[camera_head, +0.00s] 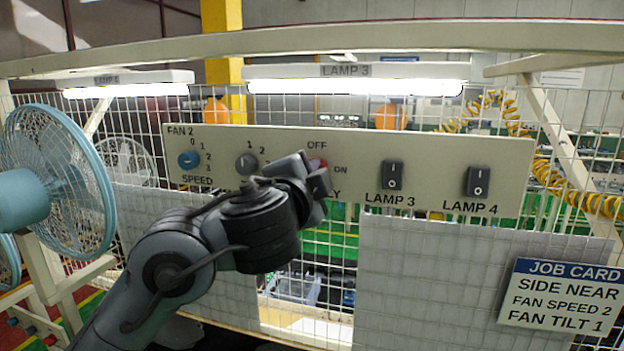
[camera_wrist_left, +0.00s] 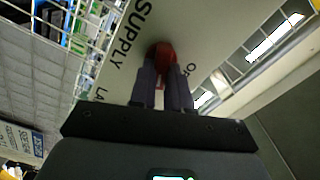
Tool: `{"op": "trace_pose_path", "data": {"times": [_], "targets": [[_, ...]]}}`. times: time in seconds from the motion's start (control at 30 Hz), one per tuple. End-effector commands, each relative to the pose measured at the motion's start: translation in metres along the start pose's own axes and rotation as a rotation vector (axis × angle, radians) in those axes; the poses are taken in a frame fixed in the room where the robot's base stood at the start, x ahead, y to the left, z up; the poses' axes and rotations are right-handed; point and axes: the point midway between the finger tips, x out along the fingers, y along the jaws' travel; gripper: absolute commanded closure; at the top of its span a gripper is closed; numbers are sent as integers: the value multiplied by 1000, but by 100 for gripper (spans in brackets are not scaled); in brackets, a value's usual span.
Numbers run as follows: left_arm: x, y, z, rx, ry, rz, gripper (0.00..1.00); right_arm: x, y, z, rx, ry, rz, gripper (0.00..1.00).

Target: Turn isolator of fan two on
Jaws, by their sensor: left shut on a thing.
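The fan 2 panel (camera_head: 350,143) is a cream board on the mesh fence. Its red isolator knob (camera_head: 323,163) sits beside the printed words OFF and ON, mostly hidden behind my gripper in the head view. In the left wrist view the red knob (camera_wrist_left: 160,50) is between my fingertips, near the word SUPPLY. My left gripper (camera_head: 318,178) reaches up to the panel from below left and is shut on the knob; its dark fingers (camera_wrist_left: 162,82) lie on either side of it. I cannot tell which mark the knob points to. My right gripper is not in view.
On the panel are a blue speed knob (camera_head: 189,159), a grey knob (camera_head: 246,163), and the black lamp 3 switch (camera_head: 392,175) and lamp 4 switch (camera_head: 478,181). A blue fan (camera_head: 60,180) stands left. A job card (camera_head: 563,297) hangs lower right.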

Motion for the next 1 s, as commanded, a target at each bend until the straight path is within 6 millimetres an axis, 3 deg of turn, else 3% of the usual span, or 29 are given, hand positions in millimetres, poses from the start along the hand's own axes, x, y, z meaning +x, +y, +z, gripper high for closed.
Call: {"op": "trace_pose_path", "data": {"times": [0.5, 1.0], "targets": [[0, 2, 1, 345, -2, 0, 100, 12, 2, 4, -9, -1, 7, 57], [0, 2, 1, 411, -2, 0, 100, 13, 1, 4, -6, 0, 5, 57]]}}
